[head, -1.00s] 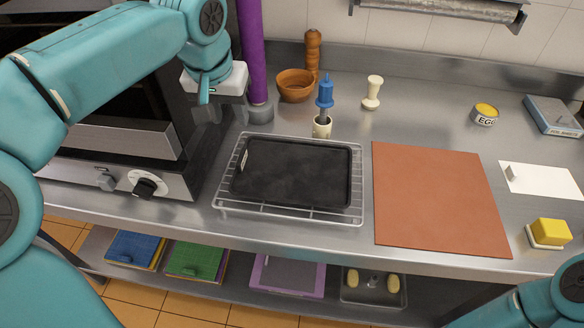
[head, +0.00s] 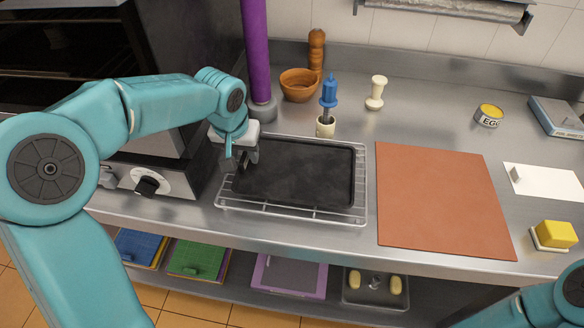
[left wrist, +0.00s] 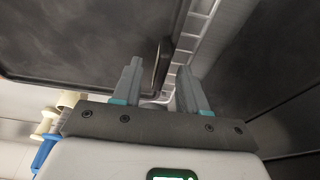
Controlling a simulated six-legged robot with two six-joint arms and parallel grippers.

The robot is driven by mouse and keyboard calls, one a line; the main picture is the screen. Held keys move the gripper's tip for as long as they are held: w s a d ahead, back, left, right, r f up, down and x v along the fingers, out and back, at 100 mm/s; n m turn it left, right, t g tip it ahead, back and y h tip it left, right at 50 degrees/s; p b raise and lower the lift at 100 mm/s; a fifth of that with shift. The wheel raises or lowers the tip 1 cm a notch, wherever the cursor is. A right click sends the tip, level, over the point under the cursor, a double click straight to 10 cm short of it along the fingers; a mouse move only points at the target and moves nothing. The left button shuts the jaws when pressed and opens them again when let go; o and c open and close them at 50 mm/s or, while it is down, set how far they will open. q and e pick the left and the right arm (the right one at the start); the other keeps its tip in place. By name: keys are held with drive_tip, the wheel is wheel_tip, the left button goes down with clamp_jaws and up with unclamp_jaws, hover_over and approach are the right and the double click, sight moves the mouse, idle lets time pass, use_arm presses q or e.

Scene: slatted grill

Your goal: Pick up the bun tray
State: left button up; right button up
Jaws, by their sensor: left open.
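A flat black rectangular tray (head: 300,175) lies on a wire rack on the steel counter; it fills the upper left of the left wrist view (left wrist: 80,40). My left gripper (head: 243,157) is at the tray's left edge, pointing down. In the left wrist view its two fingers (left wrist: 160,85) are apart, with a thin upright tab (left wrist: 156,64) at the tray's edge showing between them. Nothing is gripped. The gripper hides part of the tray's left side in the head view. My right gripper is not in view; only part of that arm shows at the lower right.
The wire rack (head: 292,212) extends around the tray. An oven with a knob stands at left. A brown board (head: 440,200) lies to the right. A purple column (head: 257,50), bowl (head: 299,84) and blue-handled tool (head: 329,90) stand behind. A shelf tray (head: 376,301) holds roll-like things.

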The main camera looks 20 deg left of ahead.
use_arm(q)
clamp_jaws()
